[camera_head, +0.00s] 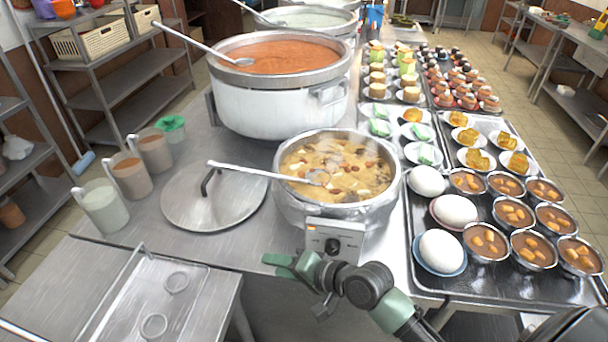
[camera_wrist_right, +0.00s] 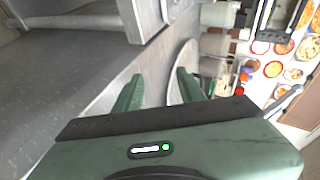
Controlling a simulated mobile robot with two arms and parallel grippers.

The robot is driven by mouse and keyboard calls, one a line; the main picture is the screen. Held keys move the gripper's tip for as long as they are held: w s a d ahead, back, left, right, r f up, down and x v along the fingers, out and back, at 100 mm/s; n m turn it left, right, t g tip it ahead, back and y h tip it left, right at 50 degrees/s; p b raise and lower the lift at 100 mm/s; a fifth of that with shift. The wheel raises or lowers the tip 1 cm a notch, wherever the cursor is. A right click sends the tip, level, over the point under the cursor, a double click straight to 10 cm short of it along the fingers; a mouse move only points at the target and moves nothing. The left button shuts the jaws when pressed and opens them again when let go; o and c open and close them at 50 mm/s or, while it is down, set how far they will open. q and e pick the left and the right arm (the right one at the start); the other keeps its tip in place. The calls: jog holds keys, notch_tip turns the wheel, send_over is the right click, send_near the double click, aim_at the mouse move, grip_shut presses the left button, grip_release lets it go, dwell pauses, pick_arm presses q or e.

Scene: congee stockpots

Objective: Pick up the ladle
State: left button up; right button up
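A metal ladle (camera_head: 240,170) rests across the near stockpot (camera_head: 335,215) of steaming congee with beans. Its bowl end lies at the congee and its handle sticks out left past the rim, over the pot lid. A second ladle (camera_head: 200,45) lies across the larger white pot (camera_head: 270,110) of orange soup behind. My right gripper (camera_head: 277,265) is in front of the near pot, left of its control box, below and apart from the ladle handle. In the right wrist view its two green fingers (camera_wrist_right: 157,92) are apart with nothing between them. My left gripper is not in view.
A pot lid (camera_head: 215,200) lies flat left of the near pot. Several cups of drink (camera_head: 130,175) stand farther left. The control box (camera_head: 335,238) stands close to my right gripper.

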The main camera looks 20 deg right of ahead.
jog(key=w+r+m+t+y, duration=0.1)
jog(key=w+r+m+t, duration=0.1)
jog(key=w+r+m, duration=0.4)
jog(key=m+t, duration=0.4)
jog(key=m, duration=0.1)
send_near(257, 174)
jog(key=w, duration=0.3)
jog(key=x, duration=0.4)
jog(key=a+p+x, duration=0.1)
jog(key=x, duration=0.2)
jog(key=shift+s+r, duration=0.1)
jog(key=shift+s, duration=0.1)
jog(key=shift+w+a, duration=0.35)
jog(key=shift+w, duration=0.1)
jog(key=shift+s, duration=0.1)
grip_shut()
